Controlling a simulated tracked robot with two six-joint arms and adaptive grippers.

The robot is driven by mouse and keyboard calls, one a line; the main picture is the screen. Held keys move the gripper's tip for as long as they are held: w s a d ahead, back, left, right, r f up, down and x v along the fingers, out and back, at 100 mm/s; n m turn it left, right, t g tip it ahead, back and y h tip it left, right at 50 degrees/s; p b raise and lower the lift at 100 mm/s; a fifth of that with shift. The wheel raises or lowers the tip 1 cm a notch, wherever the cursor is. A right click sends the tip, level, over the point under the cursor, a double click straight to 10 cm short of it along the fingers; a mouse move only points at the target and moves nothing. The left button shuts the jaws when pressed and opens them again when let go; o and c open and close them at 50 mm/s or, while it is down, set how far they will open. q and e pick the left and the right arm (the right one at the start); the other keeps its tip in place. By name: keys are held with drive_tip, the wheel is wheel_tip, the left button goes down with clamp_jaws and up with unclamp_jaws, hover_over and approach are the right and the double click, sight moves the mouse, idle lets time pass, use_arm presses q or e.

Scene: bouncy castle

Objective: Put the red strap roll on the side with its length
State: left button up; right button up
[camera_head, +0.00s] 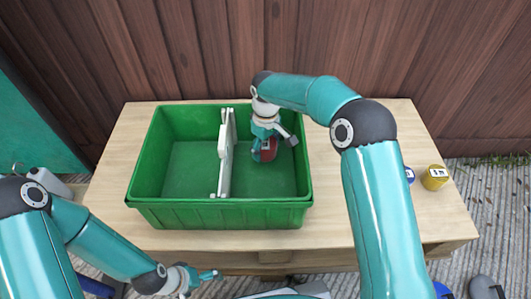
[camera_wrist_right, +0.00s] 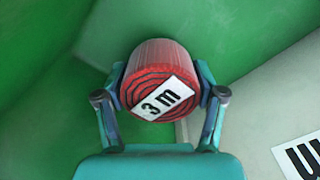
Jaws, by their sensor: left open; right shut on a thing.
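The red strap roll (camera_wrist_right: 158,75) has a white "3 m" label on its end face. My right gripper (camera_wrist_right: 160,98) is shut on it, with one finger on each side. In the head view the red roll (camera_head: 268,150) is inside the green crate (camera_head: 220,215), in the compartment right of the white divider (camera_head: 226,155). Whether it touches the crate floor I cannot tell. A white label with black lettering (camera_wrist_right: 305,158) shows in the wrist view on a pale surface; it is cut off by the frame edge. My left gripper (camera_head: 205,278) is open and empty, in front of the table.
The crate stands on a wooden table (camera_head: 390,225). A yellow roll (camera_head: 435,178) with a white label and a partly hidden blue roll (camera_head: 409,175) are on its right side. The crate's left compartment looks empty. A wooden fence (camera_head: 330,50) rises behind the table.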

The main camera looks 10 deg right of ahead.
sight(266, 143)
drive_tip(key=shift+f, duration=0.8)
drive_tip(key=o, duration=1.4)
wheel_tip(266, 143, up, 12)
drive_tip(key=p, duration=0.5)
drive_tip(key=shift+r, duration=0.1)
